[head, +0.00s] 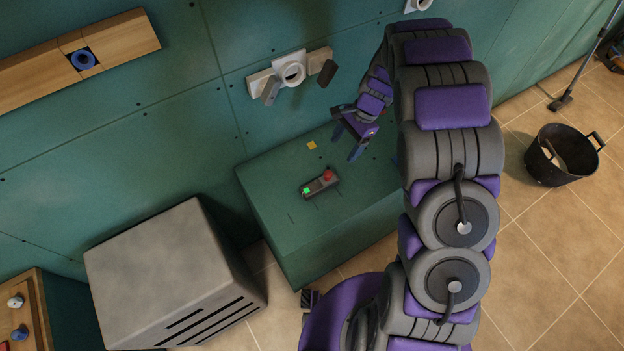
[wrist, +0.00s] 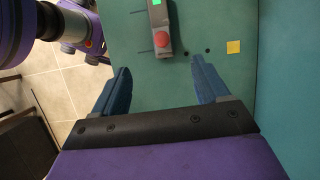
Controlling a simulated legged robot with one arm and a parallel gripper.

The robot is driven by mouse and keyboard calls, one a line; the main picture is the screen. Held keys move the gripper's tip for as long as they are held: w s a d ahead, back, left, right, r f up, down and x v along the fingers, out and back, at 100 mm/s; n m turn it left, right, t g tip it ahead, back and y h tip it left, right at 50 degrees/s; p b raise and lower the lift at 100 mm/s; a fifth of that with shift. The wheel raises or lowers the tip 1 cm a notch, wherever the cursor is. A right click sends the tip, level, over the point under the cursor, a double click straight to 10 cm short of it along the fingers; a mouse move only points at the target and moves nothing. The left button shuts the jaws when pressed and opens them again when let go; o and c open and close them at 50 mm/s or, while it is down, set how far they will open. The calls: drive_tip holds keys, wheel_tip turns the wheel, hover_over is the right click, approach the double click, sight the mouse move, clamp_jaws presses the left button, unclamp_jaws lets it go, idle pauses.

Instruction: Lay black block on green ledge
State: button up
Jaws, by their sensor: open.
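A small black block (head: 327,74) shows tilted in the head view, beside the right end of a white wall fixture; I cannot tell whether it touches it. The green ledge (head: 275,225) is a box-like green step against the green wall, and its top fills much of the wrist view (wrist: 215,110). My gripper (head: 345,147) is over the right part of the ledge, below and right of the block. Its two blue fingers are apart in the wrist view (wrist: 160,66), with nothing between them. The block is not seen in the wrist view.
A dark box with green and red buttons (head: 320,185) lies on the ledge, near a yellow square (head: 311,145). The white fixture (head: 291,70) has a ring. A grey cabinet (head: 165,265) stands at left, a black bucket (head: 563,155) at right. The ledge's front left top is bare.

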sight(330, 173)
drive_tip(key=x, duration=0.4)
drive_tip(key=b+x, duration=0.1)
drive_tip(key=x, duration=0.7)
drive_tip(key=shift+w+a+b, duration=0.15)
drive_tip(key=shift+a+b, duration=0.15)
drive_tip(key=shift+b, duration=0.05)
drive_tip(key=shift+d+f, duration=0.3)
drive_tip(key=shift+f, duration=0.15)
drive_tip(key=shift+s+f, duration=0.2)
drive_tip(key=shift+f, duration=0.15)
drive_tip(key=a+f, duration=0.1)
drive_tip(key=s+a+f+b, duration=0.1)
drive_tip(key=f, duration=0.1)
drive_tip(key=shift+f, duration=0.1)
drive_tip(key=shift+a+f, duration=0.2)
drive_tip(key=shift+a, duration=0.1)
drive_tip(key=shift+d, duration=0.15)
drive_tip(key=shift+c, duration=0.4)
drive_tip(key=shift+d, duration=0.15)
drive_tip(key=c, duration=1.2)
drive_tip(key=shift+r, duration=0.15)
